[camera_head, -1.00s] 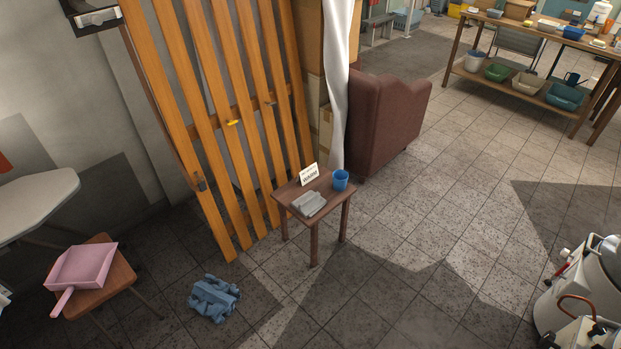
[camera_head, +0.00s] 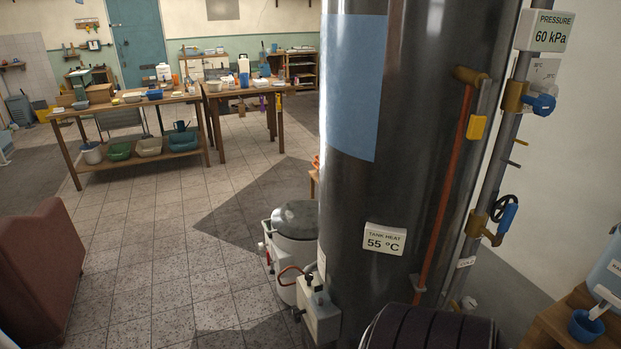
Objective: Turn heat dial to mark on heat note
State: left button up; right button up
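A tall dark cylindrical tank (camera_head: 385,190) stands right of centre. A white plate (camera_head: 385,239) on its front reads "TANK HEAT 55 °C". A blue knob (camera_head: 541,103) on a brass fitting sits on the pipe at the upper right, below a white plate (camera_head: 543,72) with small degree marks that I cannot read surely. A pale box with a dark knob (camera_head: 320,309) is low beside the tank. I cannot tell which knob is the heat dial. No heat note can be made out in this view. Neither of my grippers is in view.
A sign (camera_head: 544,31) at the upper right reads "PRESSURE 60 kPa". A wooden workbench (camera_head: 130,104) stands at the back left, an armchair (camera_head: 40,268) at the left edge. The tiled floor (camera_head: 160,255) between is open.

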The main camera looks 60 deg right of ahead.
aim_at(296, 313)
jog(key=z, duration=1.7)
jog(key=i+j, duration=0.15)
jog(key=j, duration=0.2)
jog(key=i+j+z, duration=0.1)
jog(key=j, duration=0.3)
jog(key=i+j, duration=0.15)
jog(key=j, duration=0.2)
jog(key=i+j+z, duration=0.1)
jog(key=j, duration=0.3)
jog(key=i+j, duration=0.15)
jog(key=j, duration=0.25)
jog(key=i+j+z, duration=0.1)
jog(key=j, duration=0.25)
